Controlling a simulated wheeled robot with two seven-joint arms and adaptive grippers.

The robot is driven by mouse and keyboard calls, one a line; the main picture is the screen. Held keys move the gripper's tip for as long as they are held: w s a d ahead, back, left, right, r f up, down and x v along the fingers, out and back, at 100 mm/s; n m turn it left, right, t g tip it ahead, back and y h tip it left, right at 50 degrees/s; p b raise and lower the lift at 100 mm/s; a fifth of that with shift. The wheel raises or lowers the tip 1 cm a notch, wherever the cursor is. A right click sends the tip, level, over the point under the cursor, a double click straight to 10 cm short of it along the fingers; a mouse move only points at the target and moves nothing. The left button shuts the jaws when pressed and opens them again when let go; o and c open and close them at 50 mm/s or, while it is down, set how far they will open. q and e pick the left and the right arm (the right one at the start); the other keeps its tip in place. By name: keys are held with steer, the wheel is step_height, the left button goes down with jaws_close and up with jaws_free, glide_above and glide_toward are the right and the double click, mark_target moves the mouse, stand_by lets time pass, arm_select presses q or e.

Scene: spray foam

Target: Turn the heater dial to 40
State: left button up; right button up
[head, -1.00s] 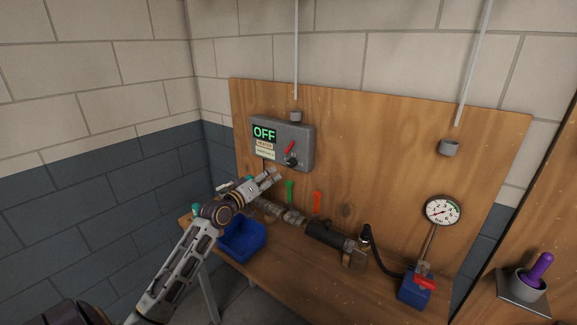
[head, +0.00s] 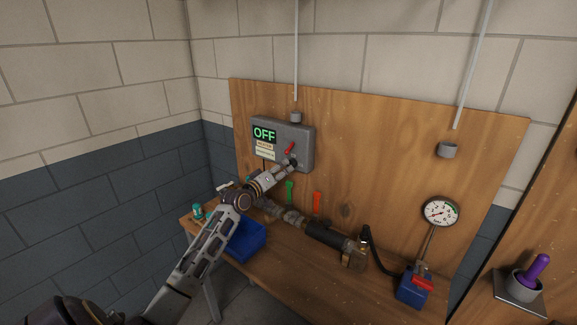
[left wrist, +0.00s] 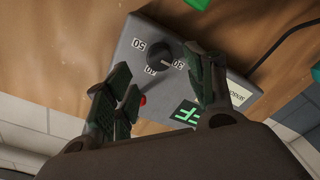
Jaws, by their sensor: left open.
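The grey heater box (head: 302,135) is mounted on the wooden back board. Its green display (head: 264,134) reads OFF, and a red lever or pointer (head: 290,147) shows on its face. The black dial (left wrist: 159,55) shows in the left wrist view, with the marks 30, 40 and 50 around it; its exact setting is hard to read. My left gripper (head: 288,168) is at the lower front of the box. In the left wrist view its open fingers (left wrist: 165,85) stand on either side of the space just before the dial. In the head view the fingertips partly hide the dial.
A pressure gauge (head: 440,212) stands at the right. A teal-capped item (head: 197,210) stands at the left edge.

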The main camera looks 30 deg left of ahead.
mark_target(290, 164)
arm_select(q)
steer(key=shift+w+d+p, duration=0.15)
steer(key=shift+w+p, duration=0.15)
steer(key=shift+w, duration=2.4)
steer(key=shift+c, duration=0.5)
steer(key=c, duration=1)
